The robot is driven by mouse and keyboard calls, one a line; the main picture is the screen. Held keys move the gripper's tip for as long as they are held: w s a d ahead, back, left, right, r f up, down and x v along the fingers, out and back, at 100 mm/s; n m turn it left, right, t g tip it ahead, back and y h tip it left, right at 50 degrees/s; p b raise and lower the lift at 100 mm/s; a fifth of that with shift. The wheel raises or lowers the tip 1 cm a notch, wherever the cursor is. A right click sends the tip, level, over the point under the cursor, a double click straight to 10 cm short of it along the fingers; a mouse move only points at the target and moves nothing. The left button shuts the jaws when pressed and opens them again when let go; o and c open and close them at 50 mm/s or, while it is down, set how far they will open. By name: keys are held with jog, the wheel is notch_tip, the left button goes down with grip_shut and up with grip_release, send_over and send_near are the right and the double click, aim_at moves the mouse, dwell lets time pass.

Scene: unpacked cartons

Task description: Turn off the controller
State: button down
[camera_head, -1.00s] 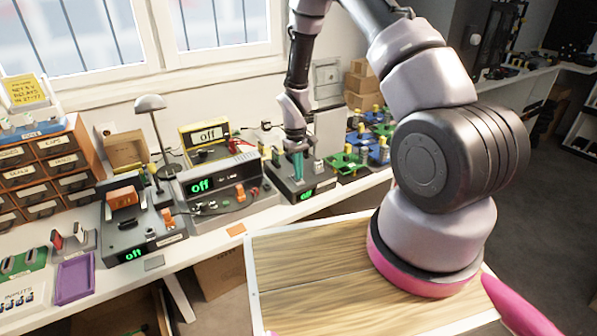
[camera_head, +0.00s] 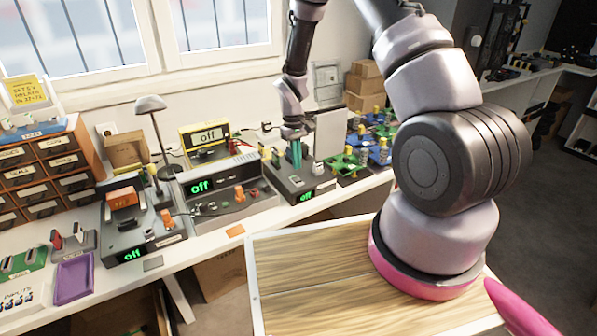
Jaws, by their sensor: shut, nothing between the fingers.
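Several devices on the bench have green displays reading "off"; I cannot tell which one the task calls the controller. The dark box under my gripper (camera_head: 297,156) is one of them, with its display (camera_head: 306,197) lit "off" on the front. My gripper points down over this box, its teal fingers shut and empty. The fingertips look just above or near its top; contact cannot be made out. Another grey device (camera_head: 222,187) stands to its left, also showing "off". A third dark device (camera_head: 140,228) with an orange part on top is farther left, also "off".
A desk lamp (camera_head: 153,106), an orange drawer cabinet (camera_head: 42,170) and a purple tray (camera_head: 74,278) are at left. Green and blue boards (camera_head: 362,150) crowd the bench at right. A wooden-topped surface (camera_head: 315,268) is in front.

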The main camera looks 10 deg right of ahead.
aim_at(295, 177)
notch_tip(295, 177, up, 10)
jog(key=w, duration=0.1)
jog(key=shift+a+f, duration=0.15)
